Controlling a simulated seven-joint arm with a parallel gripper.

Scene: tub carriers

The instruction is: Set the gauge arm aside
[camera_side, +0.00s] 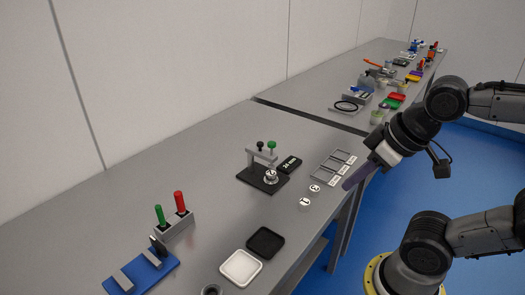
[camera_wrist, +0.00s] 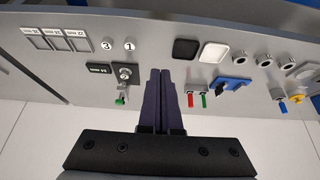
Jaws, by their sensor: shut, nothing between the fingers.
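The gauge (camera_side: 263,180) stands on the bench in the side view, a black base plate with a grey bracket. The arm of the gauge (camera_side: 262,157) crosses the top of the bracket, with a black knob and a green knob (camera_side: 271,146). A round silver part (camera_side: 271,177) sits on the base under it. In the wrist view the gauge (camera_wrist: 122,84) lies just left of my fingers, its green knob (camera_wrist: 120,101) showing. My gripper (camera_side: 348,184) is shut and empty, off to the right of the gauge near the bench's front edge; its fingers also show in the wrist view (camera_wrist: 158,72).
A black label block (camera_side: 289,165) is beside the gauge. A three-pocket tray (camera_side: 333,165) and two numbered discs (camera_side: 309,195) lie nearer my gripper. A black dish (camera_side: 265,242), a white dish (camera_side: 240,267), a red-and-green-handled holder (camera_side: 175,225) and a blue fixture (camera_side: 142,274) stand nearer the camera.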

